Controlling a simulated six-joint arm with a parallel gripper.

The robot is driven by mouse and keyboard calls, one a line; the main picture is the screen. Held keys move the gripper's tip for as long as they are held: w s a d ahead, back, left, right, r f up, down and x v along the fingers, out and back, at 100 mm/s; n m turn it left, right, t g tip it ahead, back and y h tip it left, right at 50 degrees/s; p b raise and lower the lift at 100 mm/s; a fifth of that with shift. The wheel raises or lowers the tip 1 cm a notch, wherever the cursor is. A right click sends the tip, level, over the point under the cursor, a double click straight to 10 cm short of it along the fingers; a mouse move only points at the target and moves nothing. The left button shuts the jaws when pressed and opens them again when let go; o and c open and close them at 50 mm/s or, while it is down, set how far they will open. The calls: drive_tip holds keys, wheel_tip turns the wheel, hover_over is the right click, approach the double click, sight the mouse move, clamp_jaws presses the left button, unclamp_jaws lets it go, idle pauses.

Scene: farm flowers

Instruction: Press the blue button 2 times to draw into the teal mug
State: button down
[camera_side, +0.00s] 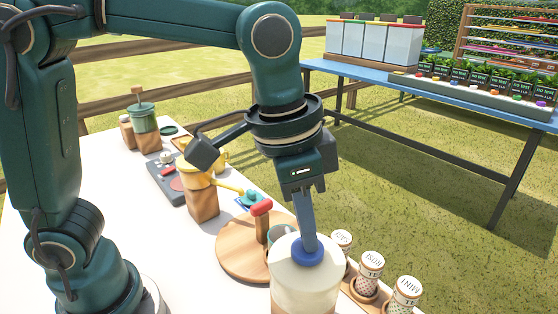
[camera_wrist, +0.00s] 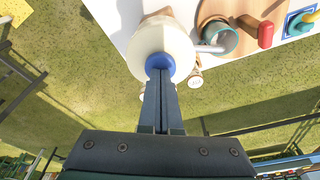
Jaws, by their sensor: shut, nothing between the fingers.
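The blue button (camera_side: 307,256) sits on top of a cream dispenser (camera_side: 300,285) in the side view. The button also shows in the wrist view (camera_wrist: 160,62). My gripper (camera_side: 308,242) is shut and empty, pointing down, with its fingertips (camera_wrist: 160,73) at the button's top. They appear to touch it; how far the button is pressed I cannot tell. The teal mug (camera_wrist: 217,38) stands beside the dispenser on a round wooden board (camera_wrist: 240,15), near a pale spout. In the side view the mug is partly hidden behind the dispenser. I cannot see its contents clearly.
A red-topped wooden handle (camera_side: 261,210) stands on the board by the mug. Labelled tins (camera_side: 370,268) stand right of the dispenser. A yellow pot on a wooden block (camera_side: 203,200), a grey panel (camera_side: 167,180) and a green canister (camera_side: 143,118) stand farther back on the white table.

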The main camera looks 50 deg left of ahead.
drive_tip(key=shift+f, duration=0.2)
drive_tip(key=shift+r, duration=1.3)
drive_tip(key=shift+f, duration=0.2)
idle(2.0)
drive_tip(key=shift+f, duration=1.1)
drive_tip(key=shift+r, duration=1.3)
idle(1.6)
